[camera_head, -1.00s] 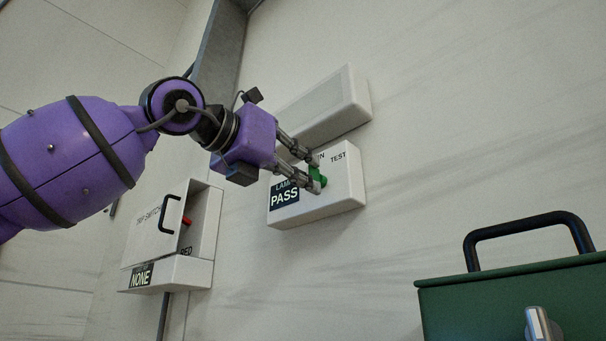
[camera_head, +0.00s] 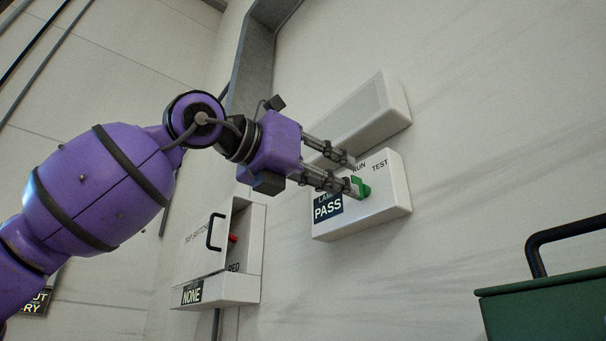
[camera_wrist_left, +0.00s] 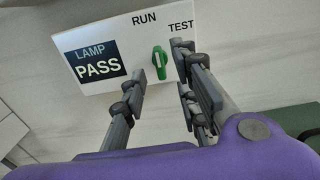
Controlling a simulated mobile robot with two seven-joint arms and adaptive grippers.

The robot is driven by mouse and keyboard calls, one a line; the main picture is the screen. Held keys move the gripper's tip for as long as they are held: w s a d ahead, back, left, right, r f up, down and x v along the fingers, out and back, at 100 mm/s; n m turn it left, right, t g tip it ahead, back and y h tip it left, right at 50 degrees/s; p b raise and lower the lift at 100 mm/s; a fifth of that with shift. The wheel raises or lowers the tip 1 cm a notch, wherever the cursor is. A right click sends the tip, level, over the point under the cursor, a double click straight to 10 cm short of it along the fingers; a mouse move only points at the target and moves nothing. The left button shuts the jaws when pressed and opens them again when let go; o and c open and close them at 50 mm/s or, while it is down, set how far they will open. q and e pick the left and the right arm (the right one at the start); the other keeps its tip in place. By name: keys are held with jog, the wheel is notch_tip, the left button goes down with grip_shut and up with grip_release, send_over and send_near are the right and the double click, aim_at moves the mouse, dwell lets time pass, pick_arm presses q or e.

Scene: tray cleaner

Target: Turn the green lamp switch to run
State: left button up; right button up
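The green lamp switch (camera_head: 361,187) is a knob on the front of a white wall box (camera_head: 385,205), beside a dark "LAMP PASS" display (camera_head: 328,207). In the left wrist view the green knob (camera_wrist_left: 159,62) stands nearly upright, roughly toward the RUN label (camera_wrist_left: 144,19); TEST (camera_wrist_left: 181,27) is to its right. My left gripper (camera_head: 351,175) is open at the box. In the left wrist view its fingers (camera_wrist_left: 162,72) lie on either side of the knob, with visible gaps and nothing held. My right gripper is out of view.
A white box (camera_head: 368,115) sits just above the lamp box. A wall box with a black handle, a red switch and a "NONE" display (camera_head: 193,292) is lower left. A green case (camera_head: 545,305) with a black handle is lower right.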

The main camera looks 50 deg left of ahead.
pick_arm(q)
jog(key=s, duration=0.9)
jog(key=shift+a, duration=0.35)
